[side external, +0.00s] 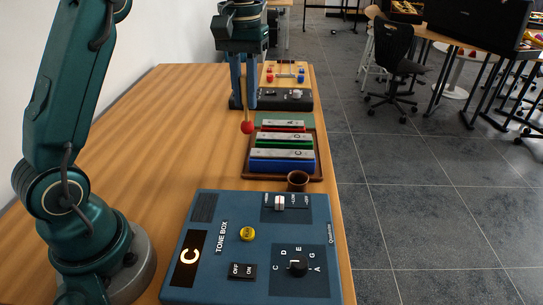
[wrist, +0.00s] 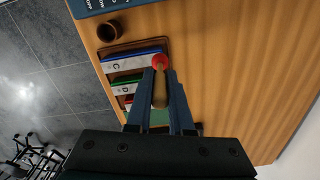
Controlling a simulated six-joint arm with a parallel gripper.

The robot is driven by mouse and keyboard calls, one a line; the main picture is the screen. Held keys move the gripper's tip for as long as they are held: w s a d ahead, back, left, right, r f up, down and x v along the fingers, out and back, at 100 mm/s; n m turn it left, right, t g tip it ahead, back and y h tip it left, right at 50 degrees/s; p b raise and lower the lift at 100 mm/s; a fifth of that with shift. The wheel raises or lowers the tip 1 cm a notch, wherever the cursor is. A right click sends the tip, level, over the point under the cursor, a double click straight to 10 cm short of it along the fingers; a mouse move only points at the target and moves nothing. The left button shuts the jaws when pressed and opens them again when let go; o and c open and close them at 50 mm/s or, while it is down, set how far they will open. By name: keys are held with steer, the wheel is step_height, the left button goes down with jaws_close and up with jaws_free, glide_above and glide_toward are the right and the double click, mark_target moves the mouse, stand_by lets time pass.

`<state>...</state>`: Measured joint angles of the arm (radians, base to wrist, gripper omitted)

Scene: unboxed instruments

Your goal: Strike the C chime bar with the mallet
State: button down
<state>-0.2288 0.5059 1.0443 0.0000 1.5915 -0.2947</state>
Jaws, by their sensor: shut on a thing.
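My gripper (side external: 243,105) is shut on the mallet, whose red head (side external: 247,127) hangs below the fingers at the left side of the chime tray. In the wrist view the wooden handle (wrist: 159,92) lies between the fingers (wrist: 166,82), and the red head (wrist: 160,62) overlaps the right end of the C chime bar. The C chime bar (side external: 280,156) has a blue base and is nearest the side camera; its letter shows in the wrist view (wrist: 132,63). The head's height above the bars is hard to judge.
A green bar marked D (side external: 285,138) and a red bar (side external: 284,125) share the brown tray (side external: 250,172). A brown cup (side external: 298,181) stands beside it. A blue tone box (side external: 215,285) showing C is in front. Another control box (side external: 285,99) stands behind.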

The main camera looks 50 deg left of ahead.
stand_by(0.3)
steer(key=shift+w+d+r+t+h, duration=0.15)
steer(key=shift+w+d+t, duration=0.25)
steer(key=shift+w, duration=0.3)
steer(key=shift+w+d+r+t+h, duration=0.1)
steer(key=shift+w+d+t, duration=0.3)
steer(key=shift+w, duration=0.35)
steer(key=shift+w+d+r+t+h, duration=0.15)
steer(key=shift+w+d+t, duration=0.25)
steer(key=shift+w, duration=0.3)
steer(key=x, duration=0.3)
steer(key=s+x, duration=0.1)
steer(key=x, duration=0.3)
steer(key=shift+s+a+f, duration=0.25)
steer(key=shift+s+a, duration=0.05)
steer(key=v, duration=0.2)
steer(key=w+v, duration=0.1)
steer(key=v, duration=0.2)
steer(key=shift+w+d+r, duration=0.1)
steer(key=shift+d+r, duration=0.1)
